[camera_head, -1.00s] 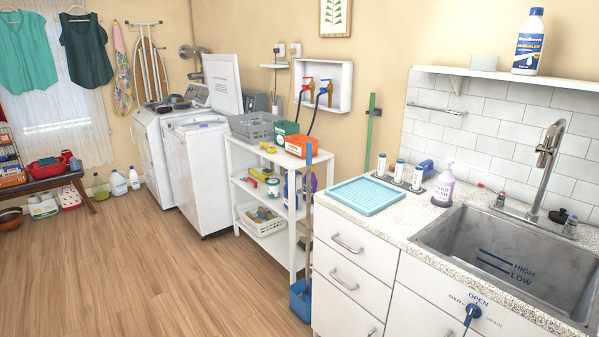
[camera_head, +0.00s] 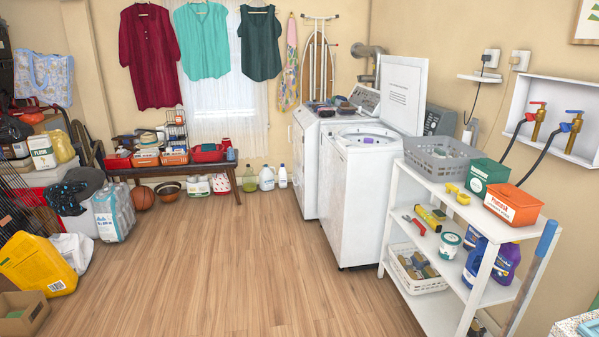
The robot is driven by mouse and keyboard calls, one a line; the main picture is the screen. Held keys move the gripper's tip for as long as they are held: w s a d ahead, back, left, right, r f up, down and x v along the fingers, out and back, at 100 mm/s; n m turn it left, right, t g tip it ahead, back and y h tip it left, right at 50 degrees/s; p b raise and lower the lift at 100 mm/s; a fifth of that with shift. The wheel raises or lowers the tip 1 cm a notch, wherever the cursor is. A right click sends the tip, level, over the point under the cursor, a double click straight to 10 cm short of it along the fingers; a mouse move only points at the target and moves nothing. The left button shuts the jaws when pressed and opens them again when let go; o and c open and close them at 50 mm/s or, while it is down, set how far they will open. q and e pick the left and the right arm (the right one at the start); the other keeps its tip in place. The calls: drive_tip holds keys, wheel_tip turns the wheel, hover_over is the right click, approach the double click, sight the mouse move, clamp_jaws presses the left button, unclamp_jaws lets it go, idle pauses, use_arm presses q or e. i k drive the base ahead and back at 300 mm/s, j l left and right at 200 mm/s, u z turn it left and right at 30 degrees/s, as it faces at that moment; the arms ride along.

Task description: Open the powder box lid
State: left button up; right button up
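Neither of my grippers is in view.
A grey basket (camera_head: 442,160) and a yellow item (camera_head: 458,194) share the shelf top. A blue-handled pole (camera_head: 546,240) stands at the shelf's near end. Behind are a white washer (camera_head: 365,200) with raised lid and a bench (camera_head: 180,170). The wood floor (camera_head: 230,270) is clear.

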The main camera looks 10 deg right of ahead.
sight(489, 163)
drive_tip(key=i+j+z, duration=0.1)
drive_tip(key=i+z, duration=0.25)
drive_tip(key=i, duration=0.15)
drive_tip(key=i+j+z, duration=0.3)
drive_tip(key=i, duration=0.25)
drive_tip(key=i+j+z, duration=0.35)
drive_tip(key=i+l, duration=0.1)
drive_tip(key=i, duration=0.05)
